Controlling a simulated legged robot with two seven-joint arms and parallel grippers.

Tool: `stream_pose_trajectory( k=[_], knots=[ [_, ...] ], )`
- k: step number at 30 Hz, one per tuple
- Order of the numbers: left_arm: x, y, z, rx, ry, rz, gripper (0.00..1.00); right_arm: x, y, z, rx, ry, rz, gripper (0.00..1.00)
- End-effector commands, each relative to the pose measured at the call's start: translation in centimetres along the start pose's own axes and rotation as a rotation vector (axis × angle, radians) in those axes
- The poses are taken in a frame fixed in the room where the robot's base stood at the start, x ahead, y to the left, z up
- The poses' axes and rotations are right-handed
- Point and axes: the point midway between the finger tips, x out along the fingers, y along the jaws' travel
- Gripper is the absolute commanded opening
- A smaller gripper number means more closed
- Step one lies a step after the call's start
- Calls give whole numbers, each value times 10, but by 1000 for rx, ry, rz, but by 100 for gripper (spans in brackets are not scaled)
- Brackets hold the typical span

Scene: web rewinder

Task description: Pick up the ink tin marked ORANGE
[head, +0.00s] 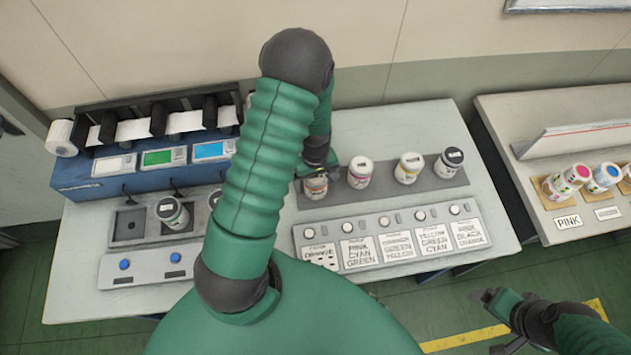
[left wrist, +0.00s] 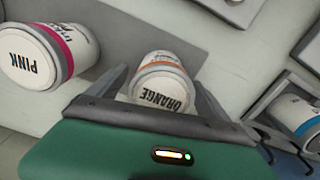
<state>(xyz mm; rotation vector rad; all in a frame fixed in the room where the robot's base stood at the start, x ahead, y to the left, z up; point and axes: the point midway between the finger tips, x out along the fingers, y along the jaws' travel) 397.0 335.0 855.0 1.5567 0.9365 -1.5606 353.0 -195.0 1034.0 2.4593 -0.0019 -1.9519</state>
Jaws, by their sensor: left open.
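The ink tin marked ORANGE (head: 315,186) stands at the left end of the dark strip on the table, white with an orange band. In the left wrist view the ORANGE tin (left wrist: 160,88) sits between the two fingers of my left gripper (left wrist: 160,85), its label reading upside down. My left gripper (head: 318,170) is open around the tin in the head view; whether the fingers touch it I cannot tell. My right gripper (head: 492,300) hangs over the floor at the lower right, away from the tins; its jaw state is unclear.
The PINK tin (left wrist: 35,55) stands close beside the ORANGE tin, and also shows in the head view (head: 360,172). Two more tins (head: 408,167) (head: 448,162) stand further right. A recipe panel (head: 390,240) lies in front. A blue rewinder machine (head: 95,180) stands at the left.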

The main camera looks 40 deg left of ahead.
Motion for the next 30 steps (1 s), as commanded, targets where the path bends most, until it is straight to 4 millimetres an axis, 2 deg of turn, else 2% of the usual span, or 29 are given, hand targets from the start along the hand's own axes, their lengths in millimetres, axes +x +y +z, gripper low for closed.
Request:
stream_pose_trajectory(
  k=[2,23,30],
  knots=[
    [0,0,0,0,0,0,90,0,0,0,0,0,0,86],
    [0,0,0,0,1,0,0,0,0,0,0,0,0,86],
    [-2,0,-1,0,2,1,0,0,0,0,0,0,0,86]
  ],
)
